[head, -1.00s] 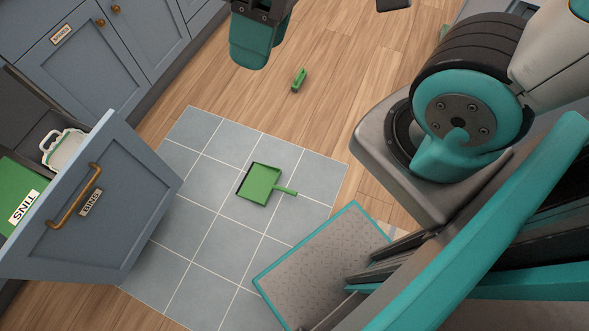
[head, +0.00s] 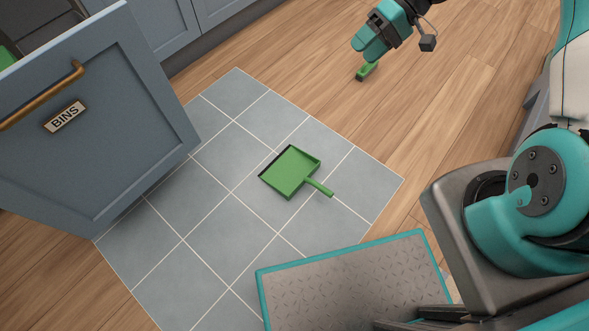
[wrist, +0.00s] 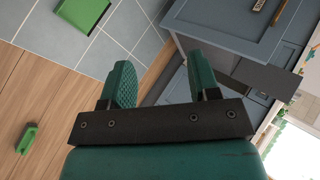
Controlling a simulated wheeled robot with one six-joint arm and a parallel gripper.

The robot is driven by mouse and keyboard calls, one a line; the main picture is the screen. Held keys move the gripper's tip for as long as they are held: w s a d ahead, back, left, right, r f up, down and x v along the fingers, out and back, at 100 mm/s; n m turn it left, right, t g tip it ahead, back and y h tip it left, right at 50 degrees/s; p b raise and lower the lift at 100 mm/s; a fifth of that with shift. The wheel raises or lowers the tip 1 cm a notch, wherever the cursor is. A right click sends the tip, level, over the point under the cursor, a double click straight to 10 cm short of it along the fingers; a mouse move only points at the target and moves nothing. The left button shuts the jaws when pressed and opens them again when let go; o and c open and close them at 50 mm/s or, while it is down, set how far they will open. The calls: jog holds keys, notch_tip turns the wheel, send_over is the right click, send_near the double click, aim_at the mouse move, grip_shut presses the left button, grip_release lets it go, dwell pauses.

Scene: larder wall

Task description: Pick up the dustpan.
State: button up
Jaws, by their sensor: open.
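The green dustpan (head: 291,172) lies on the grey tiled patch of floor, its short handle pointing to the lower right in the head view. Its pan part also shows at the top of the wrist view (wrist: 84,12), cut off by the frame edge. My gripper (head: 362,46) is above the wooden floor, up and to the right of the dustpan and well apart from it. In the wrist view its two teal fingers (wrist: 160,85) are spread with nothing between them.
An open drawer labelled BINS (head: 100,120) juts out at left. Tiles around the dustpan are clear.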

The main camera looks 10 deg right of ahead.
jog(key=s+d+f+m+t+y+b, duration=0.1)
jog(key=d+f+b, duration=0.2)
jog(key=f, duration=0.6)
jog(key=d+f+m+y+b, duration=0.15)
jog(key=f+b, duration=0.25)
jog(key=f, duration=0.6)
jog(key=s+d+f+t+y+b, duration=0.1)
jog(key=d+f+b, duration=0.2)
jog(key=f, duration=0.6)
jog(key=s+d+f+m+t+y+b, duration=0.1)
jog(key=s+f+b, duration=0.35)
jog(key=f, duration=0.65)
jog(key=s+f+m+t+y+b, duration=0.1)
jog(key=s+f+t+b, duration=0.3)
jog(key=f, duration=0.6)
jog(key=w+a+f+b, duration=0.1)
jog(key=a, duration=0.2)
jog(key=a+f+g+b, duration=0.1)
jog(key=a, duration=0.3)
jog(key=w+a+f+g+b, duration=0.1)
jog(key=a, duration=0.2)
jog(key=shift+w+a+f, duration=0.3)
jog(key=shift+a+f, duration=0.05)
jog(key=shift+f, duration=0.05)
jog(key=b+x, duration=0.3)
jog(key=x, duration=0.2)
jog(key=shift+w+a+f, duration=0.1)
jog(key=shift+a+f, duration=0.05)
jog(key=shift+a, duration=0.35)
grip_shut()
